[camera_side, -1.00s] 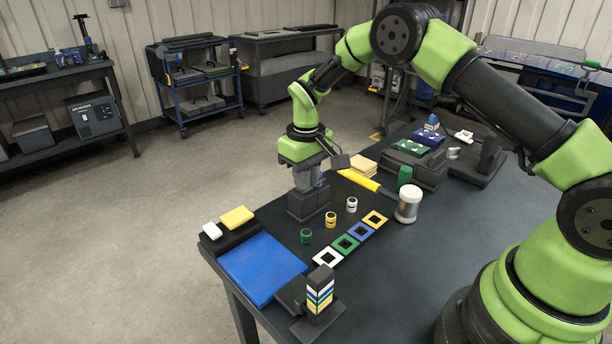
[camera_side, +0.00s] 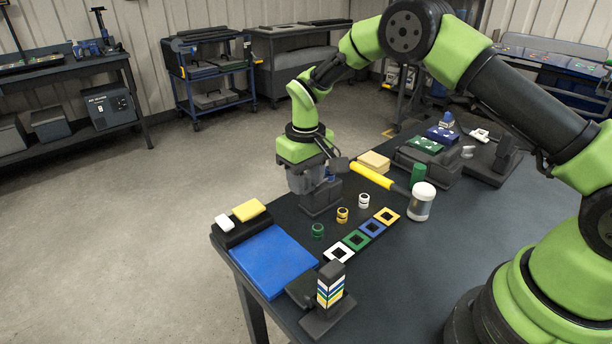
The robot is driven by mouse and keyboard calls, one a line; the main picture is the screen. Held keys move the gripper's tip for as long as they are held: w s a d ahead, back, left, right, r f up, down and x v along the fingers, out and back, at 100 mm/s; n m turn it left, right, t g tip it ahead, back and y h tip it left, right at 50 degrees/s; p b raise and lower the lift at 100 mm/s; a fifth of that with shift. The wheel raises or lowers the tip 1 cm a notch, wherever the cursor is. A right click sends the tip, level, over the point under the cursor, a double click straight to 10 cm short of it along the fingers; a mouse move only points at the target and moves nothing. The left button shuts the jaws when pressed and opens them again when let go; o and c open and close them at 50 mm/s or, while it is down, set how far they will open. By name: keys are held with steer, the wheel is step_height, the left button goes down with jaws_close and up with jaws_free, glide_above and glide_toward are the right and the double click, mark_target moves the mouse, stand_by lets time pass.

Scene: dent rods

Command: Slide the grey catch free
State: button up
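A dark grey block (camera_side: 322,198) stands on the table below my gripper (camera_side: 306,188). I cannot make out the grey catch as a separate part at this size; it may be on this block, partly behind the fingers. My gripper points down, its grey fingers at the left side of the block's top. I cannot tell whether they touch it or how far apart they are. A small blue part shows just right of the fingers.
Green, yellow and white rings (camera_side: 342,214) stand in front of the block, beside a strip of coloured square frames (camera_side: 356,240). A yellow-handled mallet (camera_side: 372,175) lies to the right. A blue mat (camera_side: 268,262) and a striped stack (camera_side: 330,287) are nearer the front edge.

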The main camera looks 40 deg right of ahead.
step_height(320, 180, up, 10)
steer(key=shift+f, duration=0.1)
stand_by(0.4)
step_height(320, 180, up, 6)
steer(key=t, duration=0.1)
glide_above(306, 177)
steer(key=s, duration=0.3)
steer(key=s+r+m+t+y, duration=0.1)
steer(key=s+r+m+t, duration=0.1)
steer(key=s+r, duration=0.5)
steer(key=s+m+t+y, duration=0.1)
steer(key=s+t, duration=0.3)
steer(key=s, duration=1.2)
steer(key=shift+a+r+m, duration=0.2)
steer(key=shift+a+m, duration=0.1)
steer(key=shift+m, duration=0.2)
